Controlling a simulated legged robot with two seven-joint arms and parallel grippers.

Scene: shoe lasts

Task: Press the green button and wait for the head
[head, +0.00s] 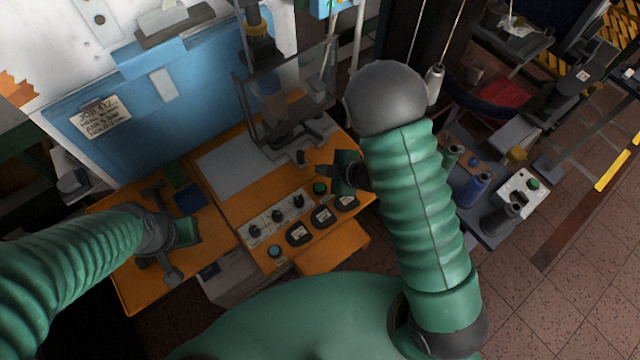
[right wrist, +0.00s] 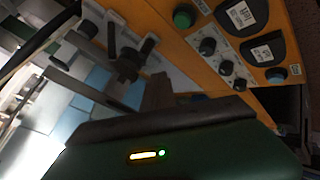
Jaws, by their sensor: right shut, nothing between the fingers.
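The green button (head: 320,188) sits on the orange machine's control panel, right of a row of black knobs. It also shows at the top of the right wrist view (right wrist: 184,16). My right gripper (head: 322,171) is shut and empty, just above and beyond the button in the head view; I see no contact. The machine's head (head: 268,84) is behind a clear guard (head: 300,95) at the back, partly hidden. My left gripper (head: 160,236) is over the orange table's left part, its fingers spread and nothing seen between them.
The control panel (head: 275,217) carries black knobs, labelled black dials and a blue button (head: 274,251). A side bench (head: 500,232) at right holds spools and a white box with another green button (head: 533,184). A blue board (head: 150,110) stands at back left.

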